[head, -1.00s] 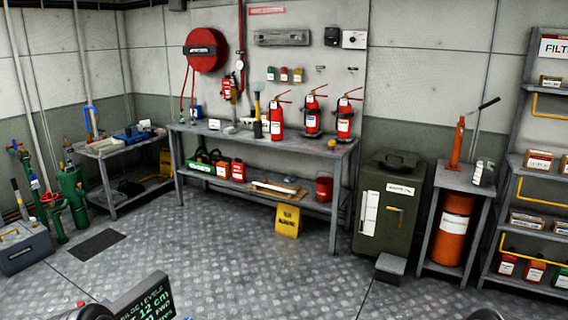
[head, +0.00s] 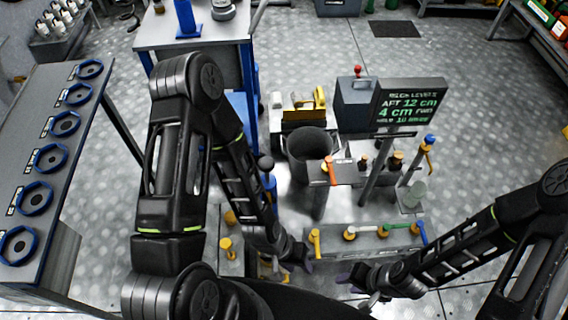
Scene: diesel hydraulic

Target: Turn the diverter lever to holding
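I cannot tell for sure which lever is the diverter. An orange-red lever (head: 332,170) stands on a small grey panel beside a dark round bucket. A low grey manifold (head: 370,242) in front carries several levers: a yellow one (head: 315,241) at its left end, and others with yellow, green and blue parts towards its right end. Labels there are too small to read. My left gripper (head: 298,266) is just below the manifold's left end, looks open and holds nothing visible. My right gripper (head: 358,287) is lower and further right, with its fingers apart and empty.
A screen (head: 409,106) on a post reads bilge levels, AFT 12 cm and 4 cm FWD. The dark bucket (head: 310,147) and a blue-grey box (head: 357,103) stand behind the manifold. A bench with blue-rimmed round parts (head: 35,197) is at left. Open floor lies right.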

